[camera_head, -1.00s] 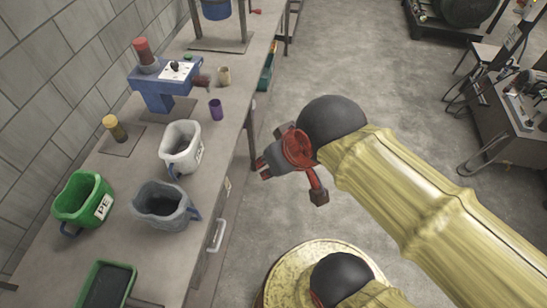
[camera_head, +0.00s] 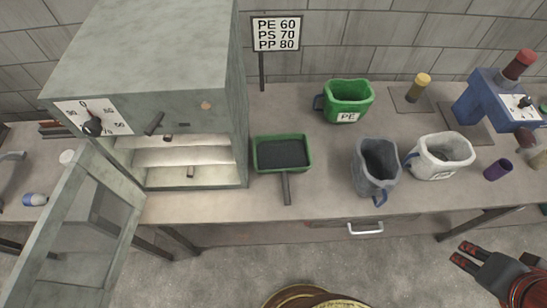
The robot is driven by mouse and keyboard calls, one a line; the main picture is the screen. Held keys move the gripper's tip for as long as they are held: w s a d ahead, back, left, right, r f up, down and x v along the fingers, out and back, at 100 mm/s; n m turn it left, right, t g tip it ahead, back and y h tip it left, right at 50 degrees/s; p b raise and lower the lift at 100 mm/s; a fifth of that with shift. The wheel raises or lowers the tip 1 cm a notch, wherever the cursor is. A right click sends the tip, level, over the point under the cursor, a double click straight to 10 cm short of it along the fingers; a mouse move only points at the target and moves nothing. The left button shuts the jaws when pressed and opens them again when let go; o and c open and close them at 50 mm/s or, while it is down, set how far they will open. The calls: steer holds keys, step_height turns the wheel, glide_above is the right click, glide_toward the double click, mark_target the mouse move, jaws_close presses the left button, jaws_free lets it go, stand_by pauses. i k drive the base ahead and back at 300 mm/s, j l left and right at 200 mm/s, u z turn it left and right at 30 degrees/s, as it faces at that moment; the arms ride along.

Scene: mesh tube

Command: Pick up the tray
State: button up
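The tray (camera_head: 283,171) is a shallow green rectangle filled with dark grains. It lies on the bench just right of the grey oven, with its grey handle (camera_head: 287,190) pointing toward the bench's front edge. My gripper (camera_head: 459,253) is at the lower right, in front of the bench and well to the right of the tray. Its two dark red-and-black fingers stand apart with nothing between them.
The grey oven (camera_head: 150,50) has its door (camera_head: 85,230) swung open toward the front. A green PE bin (camera_head: 348,100), a grey jug (camera_head: 377,170) and a white jug (camera_head: 440,155) stand right of the tray. A sign (camera_head: 276,34) stands behind it.

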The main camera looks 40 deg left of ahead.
mark_target(283, 153)
steer(key=u, duration=1.75)
steer(key=j+u, duration=0.25)
steer(key=j, duration=0.25)
